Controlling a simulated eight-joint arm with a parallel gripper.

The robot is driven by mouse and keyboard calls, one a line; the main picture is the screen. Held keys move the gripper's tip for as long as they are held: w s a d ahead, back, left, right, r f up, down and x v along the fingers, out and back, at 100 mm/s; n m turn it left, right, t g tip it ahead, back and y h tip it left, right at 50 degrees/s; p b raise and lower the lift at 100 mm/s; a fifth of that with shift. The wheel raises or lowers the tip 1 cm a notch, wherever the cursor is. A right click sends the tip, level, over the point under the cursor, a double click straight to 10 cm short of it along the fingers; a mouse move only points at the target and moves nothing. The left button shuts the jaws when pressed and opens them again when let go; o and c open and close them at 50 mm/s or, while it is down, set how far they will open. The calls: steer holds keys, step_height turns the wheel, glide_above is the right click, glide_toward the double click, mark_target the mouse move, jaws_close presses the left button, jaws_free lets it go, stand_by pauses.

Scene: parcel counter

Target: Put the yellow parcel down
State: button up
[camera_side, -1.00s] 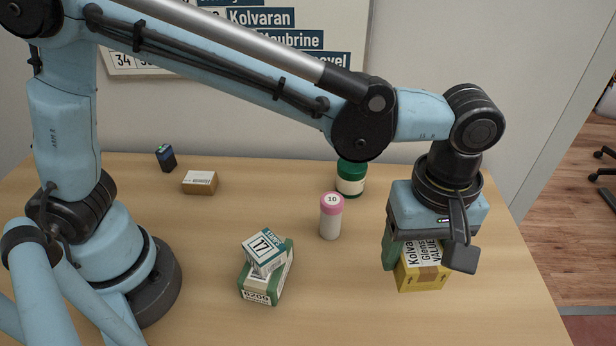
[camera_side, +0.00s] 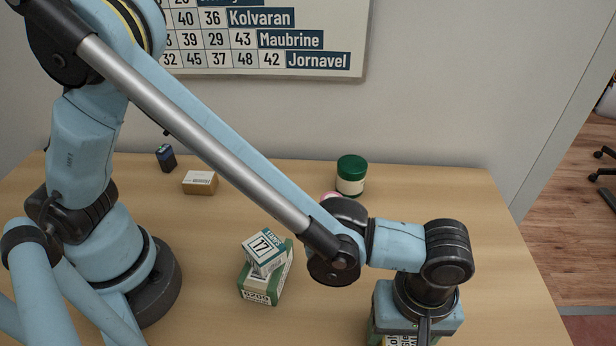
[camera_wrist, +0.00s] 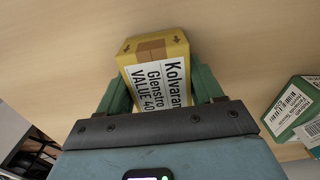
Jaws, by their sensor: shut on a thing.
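The yellow parcel (camera_wrist: 153,70) sits between the two green fingers of my gripper (camera_wrist: 160,92) in the wrist view. It has a white label reading Kolvaran and a brown tape strip. My gripper is shut on it. In the side view my gripper (camera_side: 400,338) is low at the bottom edge of the picture. Only a sliver of the parcel's white label shows there, and the rest is cut off. Whether the parcel touches the counter (camera_side: 510,270) cannot be told.
A white box marked 17 (camera_side: 264,252) leans on a green-and-white box (camera_side: 265,285). A green-lidded jar (camera_side: 351,176), a brown box (camera_side: 200,183) and a dark blue box (camera_side: 166,157) stand farther back. A pink-lidded bottle (camera_side: 331,196) is mostly hidden behind my arm. Bare counter lies to the right.

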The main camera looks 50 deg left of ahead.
steer(key=shift+f, duration=0.15)
steer(key=o, duration=1.2)
steer(key=shift+o, duration=0.2)
step_height(320, 180, up, 12)
steer(key=w+a+r+m+t+h, duration=0.1)
steer(key=w+a, duration=0.1)
steer(key=a, duration=0.3)
steer(key=w+a+r+m, duration=0.1)
steer(key=w+a+r, duration=0.15)
steer(key=a, duration=0.25)
steer(key=s+a+f+m+t+y, duration=0.1)
steer(key=a+m+t, duration=0.5)
steer(key=a, duration=1.7)
steer(key=shift+s+a+f+m, duration=0.2)
steer(key=shift+a+f+m, duration=0.15)
steer(key=shift+f+m, duration=0.15)
